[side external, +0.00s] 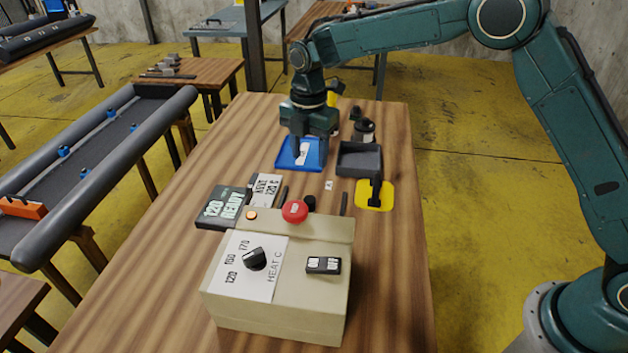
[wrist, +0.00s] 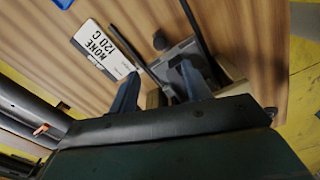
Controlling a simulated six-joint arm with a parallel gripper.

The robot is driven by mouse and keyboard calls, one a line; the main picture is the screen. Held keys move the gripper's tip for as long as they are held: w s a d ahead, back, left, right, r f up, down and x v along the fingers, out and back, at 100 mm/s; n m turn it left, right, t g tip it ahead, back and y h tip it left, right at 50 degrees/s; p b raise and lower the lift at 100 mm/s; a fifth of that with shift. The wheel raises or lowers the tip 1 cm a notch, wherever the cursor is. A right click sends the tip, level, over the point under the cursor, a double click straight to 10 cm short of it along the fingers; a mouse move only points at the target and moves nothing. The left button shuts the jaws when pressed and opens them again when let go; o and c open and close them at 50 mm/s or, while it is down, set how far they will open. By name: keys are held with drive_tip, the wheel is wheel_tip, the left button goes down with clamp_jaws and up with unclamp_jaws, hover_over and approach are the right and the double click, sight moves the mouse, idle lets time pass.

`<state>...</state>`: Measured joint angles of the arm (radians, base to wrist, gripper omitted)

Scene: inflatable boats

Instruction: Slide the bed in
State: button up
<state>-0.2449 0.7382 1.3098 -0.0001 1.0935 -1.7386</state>
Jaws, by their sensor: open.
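The cream heat machine (side external: 275,285) stands at the front of the wooden table, with a red button and a heat dial. Two dark rails (side external: 343,203) stick out from its far side. A dark round knob (side external: 310,202) shows between them. In the wrist view a grey plate (wrist: 172,58), which looks like the bed, lies between the rails behind the knob (wrist: 160,40). The machine hides much of it in the side view; I cannot tell how far it reaches inside. My gripper (side external: 302,150) is open above the blue pad, beyond the rails. Its fingers also show in the wrist view (wrist: 158,88).
A blue pad (side external: 284,158) with a white piece lies under my gripper. A dark tray (side external: 346,166) and a yellow pad (side external: 362,201) lie to the right. The label card (side external: 265,187) and dark display (side external: 222,207) stand left of the rails. A grey boat (side external: 140,130) is farther left.

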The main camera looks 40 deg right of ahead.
sight(310, 199)
drive_tip(key=n, duration=0.4)
wheel_tip(310, 199, down, 14)
drive_tip(key=shift+r, duration=0.1)
idle(1.0)
clamp_jaws()
